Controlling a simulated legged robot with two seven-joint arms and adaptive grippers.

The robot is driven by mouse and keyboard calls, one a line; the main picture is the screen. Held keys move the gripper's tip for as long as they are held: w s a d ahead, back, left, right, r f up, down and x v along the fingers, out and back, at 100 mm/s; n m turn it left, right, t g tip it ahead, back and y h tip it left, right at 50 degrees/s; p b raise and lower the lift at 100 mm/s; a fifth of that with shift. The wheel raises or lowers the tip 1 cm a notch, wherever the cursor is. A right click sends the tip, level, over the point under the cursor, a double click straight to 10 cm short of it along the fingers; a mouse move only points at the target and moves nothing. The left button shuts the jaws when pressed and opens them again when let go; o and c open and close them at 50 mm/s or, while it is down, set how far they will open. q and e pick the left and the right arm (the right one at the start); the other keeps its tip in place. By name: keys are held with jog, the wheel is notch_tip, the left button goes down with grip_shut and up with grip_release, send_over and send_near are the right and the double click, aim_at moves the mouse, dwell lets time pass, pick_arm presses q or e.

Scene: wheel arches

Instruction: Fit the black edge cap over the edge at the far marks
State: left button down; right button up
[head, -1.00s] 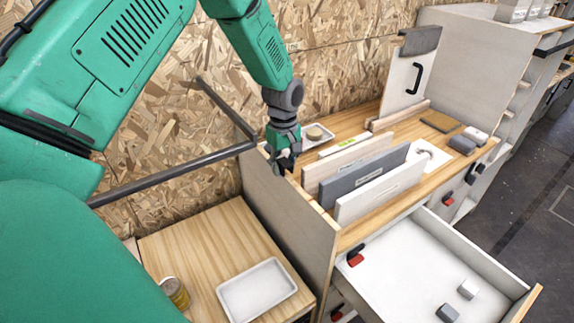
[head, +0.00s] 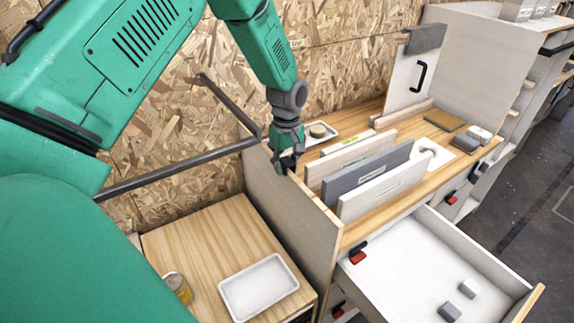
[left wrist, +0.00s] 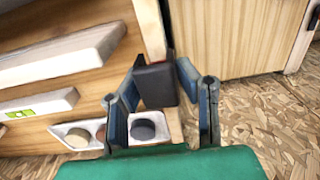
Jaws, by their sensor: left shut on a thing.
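My left gripper (head: 287,166) is at the upper rear part of the upright side panel (head: 292,212), near the left end of the wooden bench top. In the left wrist view its two blue-grey fingers (left wrist: 166,100) are shut on the black edge cap (left wrist: 155,84), a dark block between them. The panel's pale edge (left wrist: 151,30) runs up from just beyond the cap. I cannot tell whether the cap touches it or sits over it. In the head view the gripper hides most of the cap. I cannot make out the marks clearly. My right gripper is not in view.
Upright boards (head: 368,180) stand right of the panel. A small dish with a round piece (head: 318,131) lies behind them, close to the gripper. A grey rail (head: 185,170) runs at left. A white tray (head: 258,284) sits on the lower table. An open drawer (head: 415,270) juts out in front.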

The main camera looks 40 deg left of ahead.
pick_arm(q)
jog(key=shift+w+a, duration=0.3)
jog(key=shift+w+a+f, duration=0.1)
jog(key=shift+a, duration=0.1)
jog(key=shift+a+f, duration=0.1)
jog(key=shift+a, duration=0.05)
jog(key=c, duration=1.3)
grip_release()
jog(key=shift+o, duration=0.9)
jog(key=shift+w+a+f, duration=0.1)
jog(key=shift+a+f, duration=0.1)
